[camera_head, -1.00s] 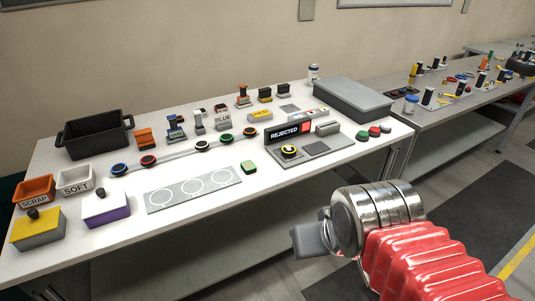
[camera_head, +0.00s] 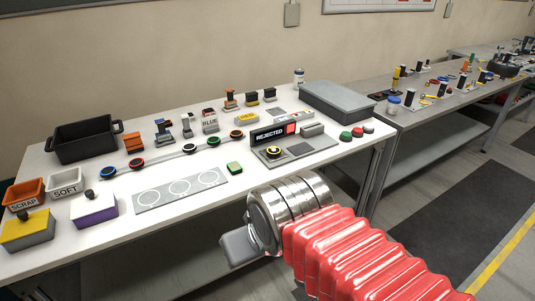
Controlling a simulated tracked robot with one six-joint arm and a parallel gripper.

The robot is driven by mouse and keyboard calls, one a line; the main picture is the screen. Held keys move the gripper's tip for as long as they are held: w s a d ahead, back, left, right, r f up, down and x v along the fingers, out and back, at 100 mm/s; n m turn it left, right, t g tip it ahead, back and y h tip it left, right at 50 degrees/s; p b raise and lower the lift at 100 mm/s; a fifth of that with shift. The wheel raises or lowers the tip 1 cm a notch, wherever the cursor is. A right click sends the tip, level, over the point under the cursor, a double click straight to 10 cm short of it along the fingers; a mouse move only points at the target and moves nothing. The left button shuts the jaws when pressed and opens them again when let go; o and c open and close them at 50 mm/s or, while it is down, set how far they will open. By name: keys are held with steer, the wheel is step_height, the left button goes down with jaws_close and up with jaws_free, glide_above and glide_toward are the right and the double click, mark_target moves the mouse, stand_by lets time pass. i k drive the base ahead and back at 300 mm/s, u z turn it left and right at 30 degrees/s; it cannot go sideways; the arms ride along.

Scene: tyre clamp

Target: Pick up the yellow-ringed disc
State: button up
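The yellow-ringed disc (camera_head: 273,152) is a small black puck with a yellow ring and a pale centre. It sits on the left part of a grey plate (camera_head: 326,143) in front of the REJECTED sign (camera_head: 269,134). My gripper (camera_head: 238,248) is low in front of the table's front edge, below and left of the disc and well apart from it. Its grey end points left. Its fingers are seen side-on, so their opening is unclear.
Blue, red and green-ringed discs (camera_head: 136,162) lie on a strip to the left. A grey box (camera_head: 347,103) stands back right. Red and green buttons (camera_head: 357,132) sit at the right.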

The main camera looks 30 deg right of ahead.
mark_target(273, 152)
steer(key=z, duration=0.05)
steer(key=i, duration=1)
steer(key=u, duration=0.05)
